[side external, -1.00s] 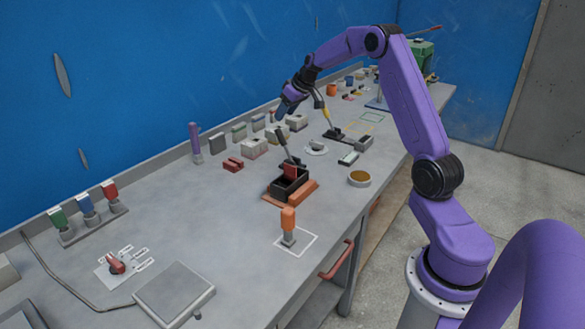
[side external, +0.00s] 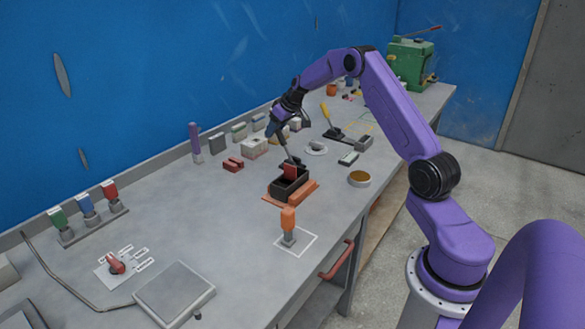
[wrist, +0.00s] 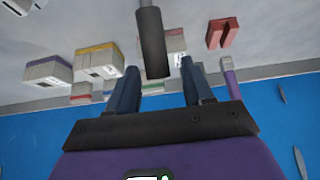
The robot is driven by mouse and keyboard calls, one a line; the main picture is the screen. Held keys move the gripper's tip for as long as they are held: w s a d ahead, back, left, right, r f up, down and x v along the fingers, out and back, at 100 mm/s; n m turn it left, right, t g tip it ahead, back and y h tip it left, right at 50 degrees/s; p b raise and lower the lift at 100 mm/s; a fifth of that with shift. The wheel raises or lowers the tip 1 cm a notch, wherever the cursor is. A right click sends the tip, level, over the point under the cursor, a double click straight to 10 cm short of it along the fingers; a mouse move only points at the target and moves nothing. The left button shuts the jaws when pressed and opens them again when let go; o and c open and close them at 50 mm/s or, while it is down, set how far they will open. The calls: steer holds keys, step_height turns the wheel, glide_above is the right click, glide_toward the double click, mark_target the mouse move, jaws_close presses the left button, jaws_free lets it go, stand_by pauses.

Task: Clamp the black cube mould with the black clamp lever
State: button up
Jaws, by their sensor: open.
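The black cube mould (side external: 289,184) sits on an orange base on the bench, with a red part showing at its opening. The black clamp lever (side external: 285,149) stands up steeply from the mould, and its upper end is partly hidden behind my fingers. In the wrist view, the lever's dark end (wrist: 152,45) shows between my two spread fingers. My gripper (side external: 273,129) is open at the lever's top, above the mould, and it also shows in the wrist view (wrist: 159,66). I cannot tell whether a finger touches the lever.
An orange-handled tool (side external: 288,222) stands upright in front of the mould. A yellow-handled lever (side external: 327,115) stands behind it to the right. A red block (side external: 233,164) and several grey blocks lie towards the wall. A round tin (side external: 359,179) is at right.

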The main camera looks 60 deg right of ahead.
jaws_close()
steer(key=shift+s+r, duration=0.1)
steer(key=shift+r, duration=0.05)
steer(key=shift+s+r, duration=0.35)
steer(key=shift+s, duration=0.35)
steer(key=shift+s+r, duration=0.35)
steer(key=shift+s, duration=0.25)
